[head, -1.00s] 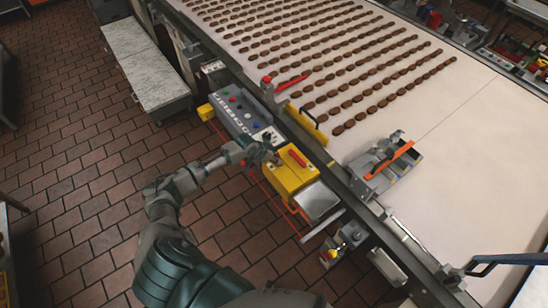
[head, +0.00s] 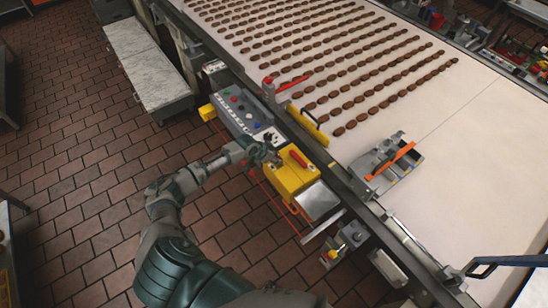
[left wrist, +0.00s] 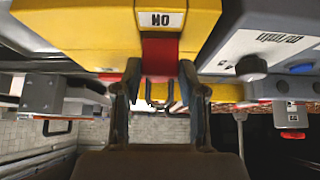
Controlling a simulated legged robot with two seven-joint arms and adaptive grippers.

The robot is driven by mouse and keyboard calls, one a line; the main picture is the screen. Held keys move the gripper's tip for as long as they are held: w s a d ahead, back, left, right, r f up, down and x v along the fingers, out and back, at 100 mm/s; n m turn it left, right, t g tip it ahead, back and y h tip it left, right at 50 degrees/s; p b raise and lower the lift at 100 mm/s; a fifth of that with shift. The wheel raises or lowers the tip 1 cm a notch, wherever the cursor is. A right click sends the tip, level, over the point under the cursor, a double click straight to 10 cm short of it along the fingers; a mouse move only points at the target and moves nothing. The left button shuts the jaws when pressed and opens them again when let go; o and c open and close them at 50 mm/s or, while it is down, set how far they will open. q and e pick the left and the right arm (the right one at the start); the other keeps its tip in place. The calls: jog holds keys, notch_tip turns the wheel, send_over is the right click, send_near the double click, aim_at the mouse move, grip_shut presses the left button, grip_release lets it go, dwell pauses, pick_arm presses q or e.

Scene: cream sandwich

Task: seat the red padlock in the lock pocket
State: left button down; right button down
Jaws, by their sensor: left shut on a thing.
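My left gripper (head: 268,154) is at the left edge of the yellow box (head: 288,180), beside the grey control panel. In the left wrist view, the fingers (left wrist: 160,92) are shut on a red block, which I take to be the red padlock (left wrist: 160,58). It lies against the yellow box, just under a white label (left wrist: 161,19). A dark U-shaped piece shows between the fingertips; I cannot tell whether it is the shackle. The lock pocket is not clearly visible, so I cannot tell whether the padlock is inside it. My right gripper is not in view.
A red handle (head: 298,158) sits on top of the yellow box. The grey control panel (head: 238,112) with buttons adjoins it. The conveyor (head: 440,130) with rows of brown biscuits runs behind. The tiled floor (head: 80,200) at left is clear.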

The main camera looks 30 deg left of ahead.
aim_at(274, 165)
pick_arm(q)
jog(key=shift+f, duration=0.2)
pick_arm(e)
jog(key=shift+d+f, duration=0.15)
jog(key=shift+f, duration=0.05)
pick_arm(q)
jog(key=shift+f, duration=0.35)
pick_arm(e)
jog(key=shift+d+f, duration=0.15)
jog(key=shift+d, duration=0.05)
pick_arm(q)
jog(key=shift+a+f+b, duration=0.15)
jog(key=shift+f+b, duration=0.2)
jog(key=shift+b, duration=0.1)
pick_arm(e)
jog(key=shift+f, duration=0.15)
pick_arm(q)
jog(key=shift+f+b, duration=0.3)
jog(key=shift+f, duration=0.3)
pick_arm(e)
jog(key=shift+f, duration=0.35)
pick_arm(q)
jog(key=c, duration=0.6)
grip_release()
jog(key=v, duration=1.1)
jog(key=shift+s+a+r, duration=0.1)
jog(key=shift+s+r, duration=0.1)
jog(key=shift+r, duration=0.1)
